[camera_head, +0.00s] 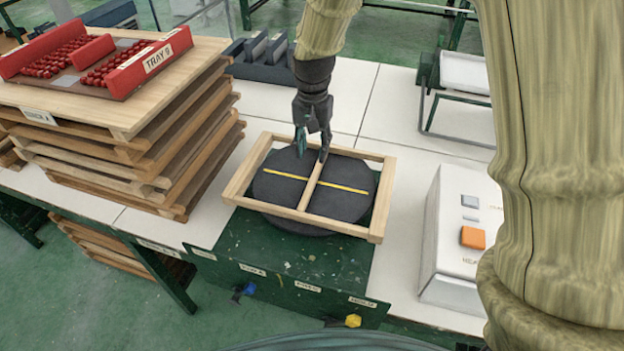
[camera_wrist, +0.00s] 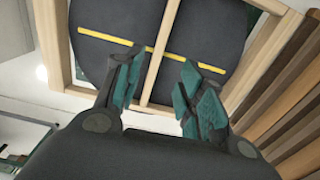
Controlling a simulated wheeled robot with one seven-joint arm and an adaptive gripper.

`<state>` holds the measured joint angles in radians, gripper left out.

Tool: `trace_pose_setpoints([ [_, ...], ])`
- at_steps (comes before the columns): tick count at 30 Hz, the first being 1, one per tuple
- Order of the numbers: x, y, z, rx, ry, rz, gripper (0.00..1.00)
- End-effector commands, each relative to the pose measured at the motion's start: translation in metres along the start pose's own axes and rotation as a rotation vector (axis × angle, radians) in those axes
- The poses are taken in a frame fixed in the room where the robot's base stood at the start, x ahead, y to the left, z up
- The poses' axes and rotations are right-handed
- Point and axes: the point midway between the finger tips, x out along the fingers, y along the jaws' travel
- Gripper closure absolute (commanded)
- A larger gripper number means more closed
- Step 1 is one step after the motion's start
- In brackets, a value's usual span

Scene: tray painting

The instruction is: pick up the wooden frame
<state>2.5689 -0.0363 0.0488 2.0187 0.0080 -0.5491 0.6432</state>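The wooden frame (camera_head: 236,189) is a pale rectangle with a central crossbar, lying over a dark round turntable (camera_head: 340,203) with yellow line marks. My gripper (camera_head: 312,158) points down at the far part of the crossbar. In the wrist view, my gripper (camera_wrist: 155,85) has its two teal-padded fingers apart, with the frame's crossbar (camera_wrist: 157,55) running between them. A gap shows on each side of the bar, so the fingers do not appear to grip it. The frame looks flat on the turntable; its far rail is partly hidden behind the gripper.
A stack of wooden trays (camera_head: 180,120) stands left of the frame, topped by a red-walled tray (camera_head: 125,75). A white control box (camera_head: 455,250) with an orange button is at right. A dark grey rack (camera_head: 262,72) is behind. White tabletop (camera_head: 375,115) lies clear behind the frame.

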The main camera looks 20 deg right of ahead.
Motion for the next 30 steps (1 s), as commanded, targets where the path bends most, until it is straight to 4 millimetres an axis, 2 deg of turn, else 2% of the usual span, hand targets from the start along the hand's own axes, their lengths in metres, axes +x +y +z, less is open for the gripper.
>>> trace_pose_setpoints([
  [12,0.044,0.003,-0.002,0.005,-0.002,0.001,0.61],
  [23,0.061,0.004,-0.004,0.006,-0.001,0.000,0.61],
  [30,0.083,0.004,-0.011,0.005,-0.001,0.001,0.61],
])
